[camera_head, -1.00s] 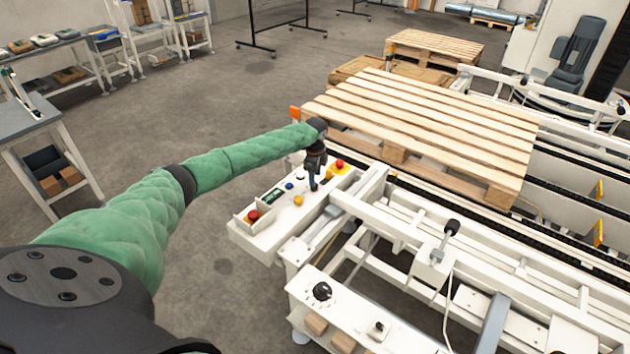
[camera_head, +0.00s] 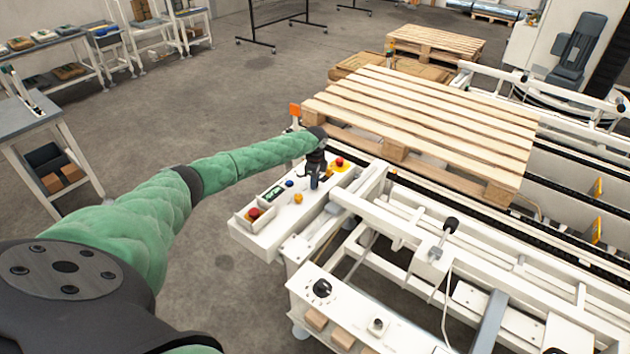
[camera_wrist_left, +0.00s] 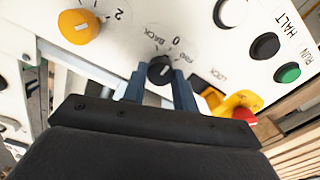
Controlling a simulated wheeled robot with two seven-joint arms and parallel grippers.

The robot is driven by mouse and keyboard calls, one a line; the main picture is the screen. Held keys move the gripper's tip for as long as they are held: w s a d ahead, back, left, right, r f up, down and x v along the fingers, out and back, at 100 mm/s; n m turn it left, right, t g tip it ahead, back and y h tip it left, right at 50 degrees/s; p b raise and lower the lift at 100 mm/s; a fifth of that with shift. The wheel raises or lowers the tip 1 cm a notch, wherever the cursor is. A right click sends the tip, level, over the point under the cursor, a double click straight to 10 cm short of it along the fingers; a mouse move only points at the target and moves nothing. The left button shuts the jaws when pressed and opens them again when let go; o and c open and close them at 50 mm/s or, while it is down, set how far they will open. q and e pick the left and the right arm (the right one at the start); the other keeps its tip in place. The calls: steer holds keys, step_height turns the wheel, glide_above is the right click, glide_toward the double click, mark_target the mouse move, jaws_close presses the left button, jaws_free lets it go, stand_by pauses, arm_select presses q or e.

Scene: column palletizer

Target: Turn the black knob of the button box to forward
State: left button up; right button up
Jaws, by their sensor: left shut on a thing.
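The button box (camera_head: 275,228) is a white panel on the near left end of the conveyor frame. In the left wrist view, the black knob (camera_wrist_left: 160,70) sits on its white face, with the labels BACK, 0 and FWD beside it and a short pale mark on top. My left gripper (camera_wrist_left: 159,87) has one blue-grey finger on each side of the knob and is shut on it. In the head view, the left gripper (camera_head: 314,182) reaches down onto the box and hides the knob. Which label the mark points to is hard to tell. My right gripper is not in view.
A yellow-orange knob (camera_wrist_left: 80,26) and a green RUN button (camera_wrist_left: 288,72) are on the same face. A red button (camera_wrist_left: 244,115) on a yellow base is close to the gripper. A wooden pallet (camera_head: 425,120) lies behind the box. Another black knob (camera_head: 322,289) is on a nearer panel.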

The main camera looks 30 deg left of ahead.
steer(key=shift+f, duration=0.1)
arm_select(q)
steer(key=shift+m, duration=0.3)
steer(key=shift+b, duration=0.35)
steer(key=m+b, duration=0.3)
steer(key=m, duration=0.3)
steer(key=shift+r+m+b, duration=0.1)
steer(key=shift+m+b, duration=0.35)
steer(key=shift+m, duration=0.75)
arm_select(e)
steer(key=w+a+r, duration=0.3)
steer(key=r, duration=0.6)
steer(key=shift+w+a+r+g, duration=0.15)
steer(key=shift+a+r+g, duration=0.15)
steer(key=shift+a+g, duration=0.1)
arm_select(q)
steer(key=o, duration=1)
steer(key=shift+s, duration=0.1)
steer(key=shift+c, duration=0.2)
